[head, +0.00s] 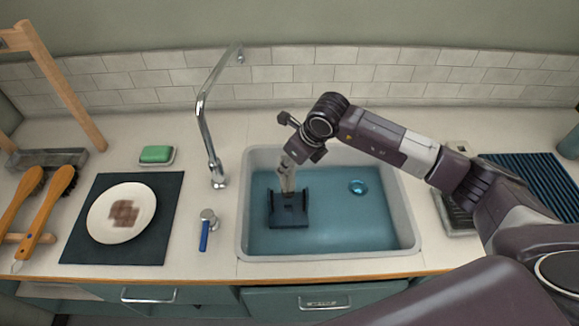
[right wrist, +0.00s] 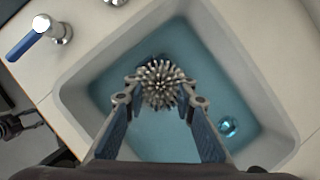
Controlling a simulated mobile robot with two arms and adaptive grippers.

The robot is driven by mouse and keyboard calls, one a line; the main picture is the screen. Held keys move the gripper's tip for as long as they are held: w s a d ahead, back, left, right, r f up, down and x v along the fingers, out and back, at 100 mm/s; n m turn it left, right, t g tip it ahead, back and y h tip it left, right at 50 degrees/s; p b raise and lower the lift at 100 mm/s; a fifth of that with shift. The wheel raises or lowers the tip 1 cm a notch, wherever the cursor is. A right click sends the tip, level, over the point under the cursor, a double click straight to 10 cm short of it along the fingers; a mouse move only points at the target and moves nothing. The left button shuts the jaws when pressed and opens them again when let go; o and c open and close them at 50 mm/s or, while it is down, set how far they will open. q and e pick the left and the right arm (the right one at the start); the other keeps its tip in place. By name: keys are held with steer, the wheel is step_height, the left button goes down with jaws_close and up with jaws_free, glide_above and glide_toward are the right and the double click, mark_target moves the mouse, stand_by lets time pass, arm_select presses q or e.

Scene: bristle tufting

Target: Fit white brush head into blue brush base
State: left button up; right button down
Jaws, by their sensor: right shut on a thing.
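My right gripper (right wrist: 161,92) is over the sink, its two fingers closed on a round, pale grey bristled head (right wrist: 160,74), taken as the white brush head. The bristles face the wrist camera and hide what is under them. In the head view the right gripper (head: 287,180) points down into the sink. Directly below it is a dark blue bracket-like piece (head: 289,213) with upright sides, which may be the blue brush base. I cannot tell whether the head touches it or is seated in it.
The sink (head: 408,225) has a pale rim and blue floor with a shiny drain (head: 358,187). A tall faucet (head: 203,125) and blue-handled tap (head: 204,238) stand left of it. A soiled plate (head: 103,221), green sponge (head: 156,154) and wooden brushes (head: 47,213) lie farther left.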

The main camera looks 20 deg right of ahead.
mark_target(288, 186)
steer(key=shift+m, duration=0.4)
steer(key=shift+w+d+f+b, duration=0.1)
steer(key=shift+f+b, duration=0.7)
steer(key=shift+f, duration=0.6)
steer(key=shift+w+f+b, duration=0.1)
steer(key=shift+f+b, duration=0.65)
steer(key=shift+f, duration=0.65)
steer(key=shift+f+b, duration=1.1)
steer(key=shift+f, duration=0.1)
steer(key=shift+r, duration=0.1)
steer(key=shift+b, duration=0.65)
steer(key=shift+f+b, duration=1.45)
steer(key=shift+b, duration=0.1)
stand_by(1.2)
